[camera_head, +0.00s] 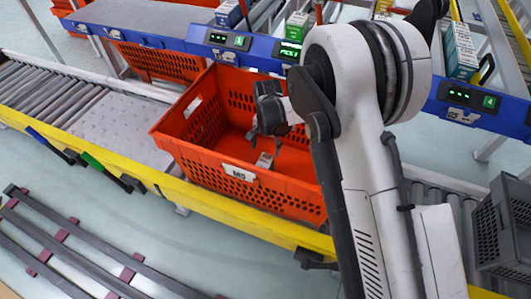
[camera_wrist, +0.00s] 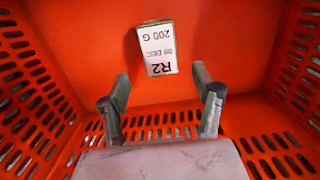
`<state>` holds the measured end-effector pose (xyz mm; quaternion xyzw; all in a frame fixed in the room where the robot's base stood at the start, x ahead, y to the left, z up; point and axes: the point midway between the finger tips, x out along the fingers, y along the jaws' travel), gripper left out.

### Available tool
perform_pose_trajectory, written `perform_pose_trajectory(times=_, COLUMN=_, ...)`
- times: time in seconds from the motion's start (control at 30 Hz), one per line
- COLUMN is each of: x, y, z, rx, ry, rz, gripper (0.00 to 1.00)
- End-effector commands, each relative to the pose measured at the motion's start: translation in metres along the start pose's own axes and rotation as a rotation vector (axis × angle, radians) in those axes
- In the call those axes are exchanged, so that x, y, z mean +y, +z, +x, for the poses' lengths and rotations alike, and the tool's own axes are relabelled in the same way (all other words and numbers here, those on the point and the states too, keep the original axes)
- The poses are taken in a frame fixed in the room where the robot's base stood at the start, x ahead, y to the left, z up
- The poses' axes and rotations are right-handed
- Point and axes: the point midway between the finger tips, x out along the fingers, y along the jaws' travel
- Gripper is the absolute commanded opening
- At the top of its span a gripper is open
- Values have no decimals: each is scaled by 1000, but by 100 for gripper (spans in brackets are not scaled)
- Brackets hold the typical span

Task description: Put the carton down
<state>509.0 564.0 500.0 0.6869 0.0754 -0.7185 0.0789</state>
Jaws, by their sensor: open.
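The carton (camera_head: 264,161), a small box, lies on the floor of the orange tote (camera_head: 237,180) labelled M5. In the wrist view the carton (camera_wrist: 158,48) shows a white label reading R2, 200 G, and it lies just beyond the fingertips. My gripper (camera_head: 266,139) is inside the tote, close above the carton. In the wrist view my gripper (camera_wrist: 161,76) has its two fingers spread wide with nothing between them. The fingers appear apart from the carton.
The tote sits on a roller conveyor with a yellow front rail (camera_head: 245,219). A grey crate (camera_head: 502,229) stands at the right. Blue shelf fronts with displays (camera_head: 236,41) run behind the tote, with green boxes (camera_head: 461,50) there. Free rollers (camera_head: 45,90) lie to the left.

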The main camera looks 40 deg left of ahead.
Motion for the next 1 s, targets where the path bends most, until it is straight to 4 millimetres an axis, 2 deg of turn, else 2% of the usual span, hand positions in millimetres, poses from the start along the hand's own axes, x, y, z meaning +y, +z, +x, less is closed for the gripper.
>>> perform_pose_trajectory(times=0.03, x=0, y=0, z=-8, rx=0, ry=0, rz=0, gripper=62)
perform_pose_trajectory(times=0.13, x=0, y=0, z=-15, rx=0, ry=0, rz=0, gripper=62)
perform_pose_trajectory(times=0.57, x=5, y=-2, z=-26, rx=4, ry=-3, rz=3, gripper=62)
perform_pose_trajectory(times=0.67, x=20, y=-8, z=-46, rx=17, ry=-12, rz=10, gripper=62)
perform_pose_trajectory(times=0.77, x=46, y=-16, z=-78, rx=40, ry=-27, rz=21, gripper=62)
perform_pose_trajectory(times=1.0, x=123, y=-25, z=-161, rx=111, ry=-62, rz=46, gripper=62)
